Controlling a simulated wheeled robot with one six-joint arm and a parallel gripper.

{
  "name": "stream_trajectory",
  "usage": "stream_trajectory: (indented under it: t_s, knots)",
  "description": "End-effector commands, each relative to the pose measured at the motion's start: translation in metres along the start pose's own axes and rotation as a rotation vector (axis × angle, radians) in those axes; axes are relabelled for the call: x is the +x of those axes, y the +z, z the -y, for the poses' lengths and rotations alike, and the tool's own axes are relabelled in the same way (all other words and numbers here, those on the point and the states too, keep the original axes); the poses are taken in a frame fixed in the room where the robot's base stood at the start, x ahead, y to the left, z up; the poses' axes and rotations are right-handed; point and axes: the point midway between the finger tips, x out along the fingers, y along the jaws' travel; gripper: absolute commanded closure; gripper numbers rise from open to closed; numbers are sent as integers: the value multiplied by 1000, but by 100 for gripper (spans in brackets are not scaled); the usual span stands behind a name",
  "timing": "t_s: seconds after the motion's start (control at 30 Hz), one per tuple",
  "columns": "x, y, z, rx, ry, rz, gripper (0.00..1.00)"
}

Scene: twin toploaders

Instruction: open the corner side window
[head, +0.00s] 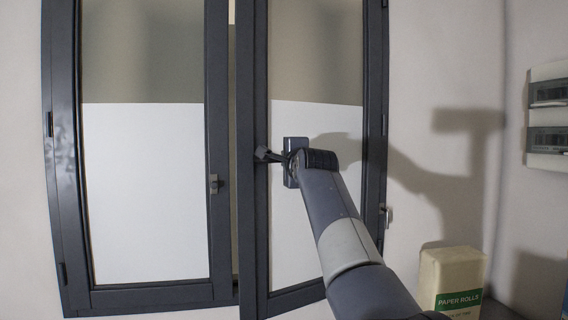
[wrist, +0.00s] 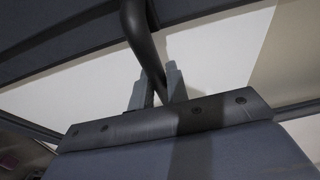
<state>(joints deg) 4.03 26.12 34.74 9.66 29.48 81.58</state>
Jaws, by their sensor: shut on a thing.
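The corner side window (head: 255,230) is the right-hand, dark-framed sash in the head view, nearest the room corner. It stands slightly ajar, with a narrow gap between it and the left sash. My gripper (head: 268,155) is at this sash's free-side stile, about mid-height. In the wrist view my gripper (wrist: 158,85) has its two grey fingers shut on a dark curved handle (wrist: 140,30). The handle passes between the fingers. In the head view my arm and gripper hide most of the handle.
A paper rolls package (head: 452,275) stands at lower right. A panel box (head: 548,118) is on the right wall. My arm's shadow falls on the wall.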

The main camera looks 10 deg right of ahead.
Motion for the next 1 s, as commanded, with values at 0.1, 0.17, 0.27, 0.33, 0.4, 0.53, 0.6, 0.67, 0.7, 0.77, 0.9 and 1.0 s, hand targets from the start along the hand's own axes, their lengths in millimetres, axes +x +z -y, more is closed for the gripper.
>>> stream_trajectory:
  t_s: [0.1, 0.17, 0.27, 0.33, 0.4, 0.53, 0.6, 0.67, 0.7, 0.77, 0.9, 1.0]
  knots:
    - [-2, -1, -1, -1, 2, -1, 100]
    - [-4, -2, -2, -1, 2, -1, 100]
    - [-9, -5, -2, -2, 2, -2, 100]
    - [-13, -7, -2, -2, 1, -2, 100]
    - [-17, -9, -2, -1, 1, -2, 100]
    - [-23, -12, -2, -2, 2, -2, 100]
    - [-25, -12, -1, -2, 2, -2, 100]
    - [-25, -12, -1, -2, 2, -1, 100]
    - [-26, -12, -1, -2, 2, -1, 100]
    - [-27, -13, -1, -2, 2, -1, 100]
    - [-33, -17, -2, -1, 2, -2, 100]
    - [-39, -20, -2, -1, 1, -3, 100]
